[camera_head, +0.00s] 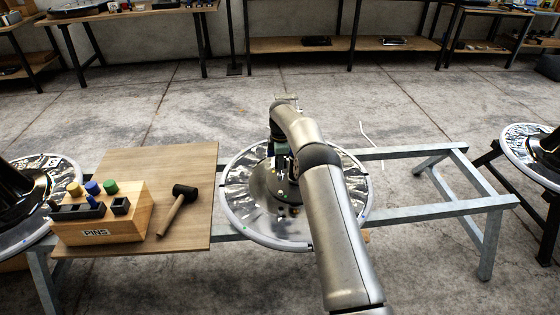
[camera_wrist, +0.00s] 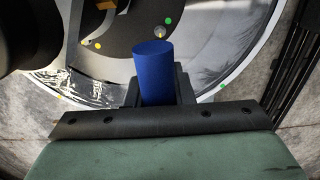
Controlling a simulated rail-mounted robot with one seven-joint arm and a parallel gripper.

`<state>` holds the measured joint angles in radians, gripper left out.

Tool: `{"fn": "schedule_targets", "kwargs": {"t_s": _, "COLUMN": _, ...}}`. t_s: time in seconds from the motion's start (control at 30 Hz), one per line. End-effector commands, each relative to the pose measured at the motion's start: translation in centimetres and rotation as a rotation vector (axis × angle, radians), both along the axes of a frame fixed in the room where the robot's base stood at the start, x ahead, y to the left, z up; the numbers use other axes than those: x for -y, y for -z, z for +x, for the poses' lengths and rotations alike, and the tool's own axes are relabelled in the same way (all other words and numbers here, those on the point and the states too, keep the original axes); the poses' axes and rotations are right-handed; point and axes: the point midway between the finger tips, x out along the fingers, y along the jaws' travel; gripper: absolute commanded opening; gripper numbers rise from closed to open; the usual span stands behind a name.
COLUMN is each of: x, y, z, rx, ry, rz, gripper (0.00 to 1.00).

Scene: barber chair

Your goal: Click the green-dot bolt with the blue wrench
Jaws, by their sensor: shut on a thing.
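My gripper (camera_wrist: 157,88) is shut on the blue wrench, which shows as a plain blue cylinder (camera_wrist: 153,62) standing out between the two dark fingers in the wrist view. Beyond its tip lies the round chair base. A green dot (camera_wrist: 168,21) marks it, with a small round bolt head (camera_wrist: 160,32) just beside. The wrench tip is below this bolt in the picture; I cannot tell the gap. In the head view my gripper (camera_head: 283,160) is over the chair base (camera_head: 238,213), and my arm hides much of it and the held wrench.
Left of the base, a wooden board carries a wooden block (camera_head: 140,215) labelled PINS, with yellow, blue and green pegs, and a hammer (camera_head: 178,208). Other chair bases stand at the far left (camera_head: 62,172) and right (camera_head: 520,145). The metal frame (camera_head: 420,208) to the right is bare.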

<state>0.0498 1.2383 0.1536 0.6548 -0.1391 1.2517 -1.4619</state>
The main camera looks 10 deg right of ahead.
Motion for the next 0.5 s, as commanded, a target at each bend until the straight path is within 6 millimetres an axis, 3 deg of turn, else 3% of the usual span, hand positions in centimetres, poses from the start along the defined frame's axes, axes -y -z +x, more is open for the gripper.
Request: {"fn": "schedule_targets", "kwargs": {"t_s": 0.5, "x": 0.0, "y": 3.5, "z": 0.0, "rx": 0.001, "ry": 0.001, "rz": 0.000, "gripper": 0.00}}
